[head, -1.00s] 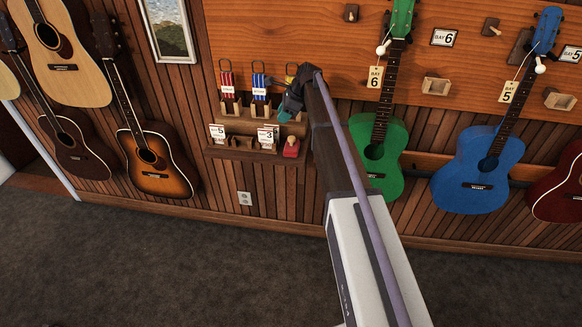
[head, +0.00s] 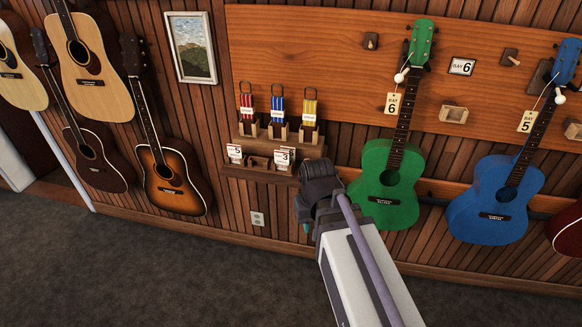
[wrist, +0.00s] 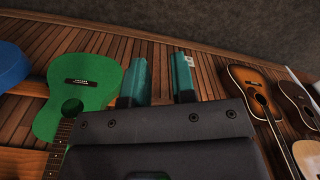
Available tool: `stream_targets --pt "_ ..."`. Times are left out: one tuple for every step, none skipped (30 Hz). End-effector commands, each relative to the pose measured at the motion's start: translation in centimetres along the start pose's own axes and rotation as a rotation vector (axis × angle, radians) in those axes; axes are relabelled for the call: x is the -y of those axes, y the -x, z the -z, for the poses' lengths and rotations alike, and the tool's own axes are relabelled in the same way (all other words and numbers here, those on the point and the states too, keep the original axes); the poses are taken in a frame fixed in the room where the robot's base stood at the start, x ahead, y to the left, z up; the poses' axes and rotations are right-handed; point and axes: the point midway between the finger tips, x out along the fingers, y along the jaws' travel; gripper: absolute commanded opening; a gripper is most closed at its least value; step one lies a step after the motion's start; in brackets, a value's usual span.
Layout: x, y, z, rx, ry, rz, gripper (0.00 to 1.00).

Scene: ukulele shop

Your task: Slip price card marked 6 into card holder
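My gripper (head: 306,226) is in front of the wall, below and right of the small card shelf, mostly hidden behind my own wrist in the head view. In the wrist view its two teal fingers (wrist: 160,75) stand apart with only wall panelling between them. White price cards stand on the lower shelf: one at the left (head: 234,153) seems marked 5, another (head: 284,157) seems marked 3. I cannot make out a card marked 6. A small empty wooden card holder (head: 453,113) is on the board below the BAY 6 sign (head: 461,67).
The green guitar (head: 385,188) with a bay 6 tag (head: 392,103) hangs close right of my arm, the blue guitar (head: 494,200) beyond it. String packs (head: 278,112) stand on the upper shelf. Brown guitars (head: 170,180) hang at left. The floor (head: 150,265) is clear.

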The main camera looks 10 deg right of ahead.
Motion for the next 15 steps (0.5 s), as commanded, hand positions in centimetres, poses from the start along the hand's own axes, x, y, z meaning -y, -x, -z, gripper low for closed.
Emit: stream_targets --pt "-0.9 -0.2 5.2 -0.007 -0.022 0.025 0.24" --pt "-1.4 -0.3 8.4 -0.018 -0.017 0.049 0.24" --pt "-2.3 -0.3 13.3 -0.040 0.022 0.092 0.24" --pt "-2.9 -0.3 17.2 -0.066 0.073 0.127 0.24" --pt "-3.7 -0.2 21.1 -0.097 0.137 0.161 0.24" --pt "-4.6 -0.1 26.0 -0.148 0.237 0.204 0.24" --pt "-5.2 0.1 29.4 -0.193 0.320 0.231 0.24" --pt "-5.7 0.4 32.6 -0.240 0.408 0.253 0.24" --pt "-6.0 0.7 35.8 -0.302 0.524 0.272 0.24" --pt "-5.8 1.0 37.5 -0.344 0.603 0.279 0.24" --pt "-5.6 1.2 38.6 -0.380 0.676 0.282 0.24" --pt "-5.3 1.5 39.4 -0.421 0.758 0.279 0.24" --pt "-5.1 1.6 39.5 -0.445 0.809 0.275 0.24" --pt "-5.0 1.7 39.3 -0.462 0.851 0.268 0.24" --pt "-4.9 1.7 39.2 -0.476 0.893 0.258 0.24"
